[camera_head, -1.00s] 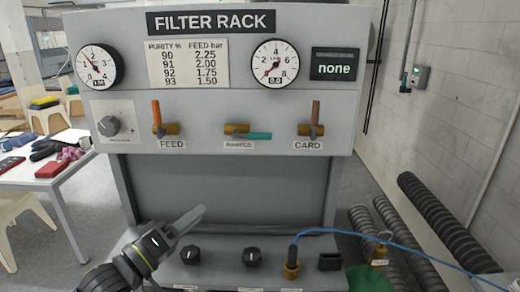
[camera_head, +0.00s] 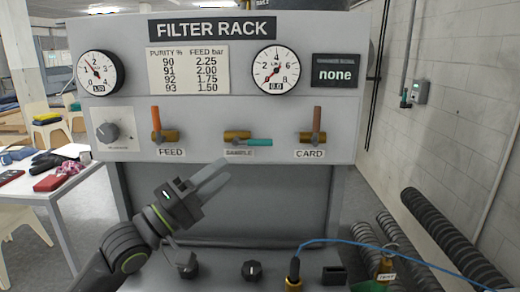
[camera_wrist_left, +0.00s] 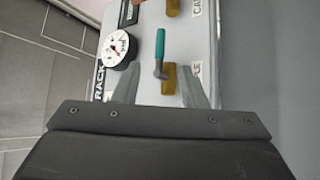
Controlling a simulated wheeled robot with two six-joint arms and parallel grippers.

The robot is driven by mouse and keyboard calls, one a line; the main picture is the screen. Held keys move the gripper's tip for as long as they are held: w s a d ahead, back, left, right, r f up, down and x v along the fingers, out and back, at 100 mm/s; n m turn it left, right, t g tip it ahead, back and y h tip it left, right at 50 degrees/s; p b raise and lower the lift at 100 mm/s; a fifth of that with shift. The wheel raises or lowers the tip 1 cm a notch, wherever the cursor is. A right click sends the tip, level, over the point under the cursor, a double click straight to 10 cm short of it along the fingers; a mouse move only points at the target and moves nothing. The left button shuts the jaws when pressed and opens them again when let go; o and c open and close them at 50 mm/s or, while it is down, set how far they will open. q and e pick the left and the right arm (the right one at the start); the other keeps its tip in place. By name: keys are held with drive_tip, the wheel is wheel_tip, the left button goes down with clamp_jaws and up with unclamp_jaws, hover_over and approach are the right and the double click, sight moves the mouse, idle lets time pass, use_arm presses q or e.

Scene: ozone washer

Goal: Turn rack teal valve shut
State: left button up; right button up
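The teal valve handle (camera_head: 255,142) lies level, pointing right from its brass body (camera_head: 236,134), above the SAMPLE label on the filter rack. My left gripper (camera_head: 223,170) is below and slightly left of this valve, reaching up to the right, apart from it. In the left wrist view its two fingers (camera_wrist_left: 158,84) are spread open with nothing gripped. The teal handle (camera_wrist_left: 160,50) and brass body (camera_wrist_left: 171,80) appear ahead, between and beyond the fingers. My right gripper is not in view.
The orange-handled FEED valve (camera_head: 156,122) is left of the teal valve and the brown-handled CARD valve (camera_head: 316,122) is right; both handles stand upright. A dark knob (camera_head: 107,132) is at far left. Below are lower-shelf knobs (camera_head: 251,270) and a blue hose (camera_head: 350,245).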

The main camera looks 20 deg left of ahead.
sight(260, 143)
use_arm(q)
drive_tip(key=p+x, duration=0.2)
drive_tip(key=x, duration=0.9)
drive_tip(key=shift+w+d+r, duration=0.1)
drive_tip(key=shift+w+d, duration=0.1)
clamp_jaws()
